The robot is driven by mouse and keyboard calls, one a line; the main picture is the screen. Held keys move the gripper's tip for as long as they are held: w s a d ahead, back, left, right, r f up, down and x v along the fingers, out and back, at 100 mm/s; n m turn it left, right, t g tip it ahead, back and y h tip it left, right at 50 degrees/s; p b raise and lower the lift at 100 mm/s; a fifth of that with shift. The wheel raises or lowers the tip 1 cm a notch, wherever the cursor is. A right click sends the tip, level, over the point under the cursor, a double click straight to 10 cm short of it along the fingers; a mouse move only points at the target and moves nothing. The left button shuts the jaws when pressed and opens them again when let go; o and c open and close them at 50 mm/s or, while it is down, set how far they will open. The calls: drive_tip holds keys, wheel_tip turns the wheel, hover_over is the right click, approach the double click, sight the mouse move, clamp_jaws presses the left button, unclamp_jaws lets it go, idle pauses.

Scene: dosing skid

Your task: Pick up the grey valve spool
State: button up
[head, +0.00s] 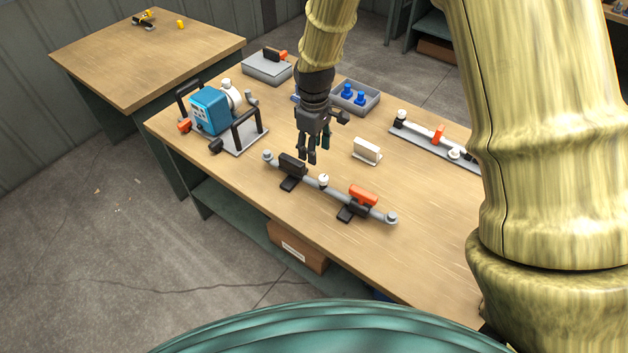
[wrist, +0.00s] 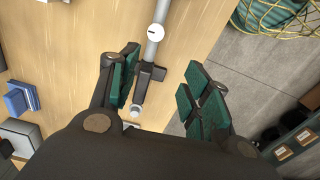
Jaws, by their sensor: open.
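The grey valve spool (head: 338,189) is a long thin grey pipe lying along the front of the wooden table, with a white cap at its middle and a round fitting at each end. A black clamp (head: 291,168) sits on its left part, and a clamp with an orange handle (head: 362,196) on its right part. My gripper (head: 313,152) is open and empty, pointing down above and behind the spool's left half. In the wrist view the spool (wrist: 152,50) runs up from between the open fingers (wrist: 162,65); they look apart from it.
A small white block (head: 367,151) stands behind the spool. A blue pump unit (head: 210,110) with black handles is at the left. A grey tray with blue parts (head: 372,106) is at the back. Another pipe assembly on a grey plate (head: 412,142) lies at the right.

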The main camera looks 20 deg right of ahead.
drive_tip(key=b, duration=0.5)
hover_over(317, 182)
drive_tip(key=a, duration=0.1)
wheel_tip(317, 182, down, 6)
drive_tip(key=r, duration=0.1)
drive_tip(key=shift+f+b, duration=0.5)
drive_tip(key=shift+f, duration=0.35)
drive_tip(key=shift+f+p, duration=0.55)
drive_tip(key=shift+f, duration=2.1)
drive_tip(key=shift+d+f+p, duration=0.25)
drive_tip(key=shift+f+p, duration=0.15)
drive_tip(key=shift+f, duration=0.6)
drive_tip(key=shift+d+f+p, duration=0.25)
drive_tip(key=shift+f+p, duration=0.15)
drive_tip(key=shift+f, duration=1.25)
drive_tip(key=shift+c, duration=0.5)
clamp_jaws()
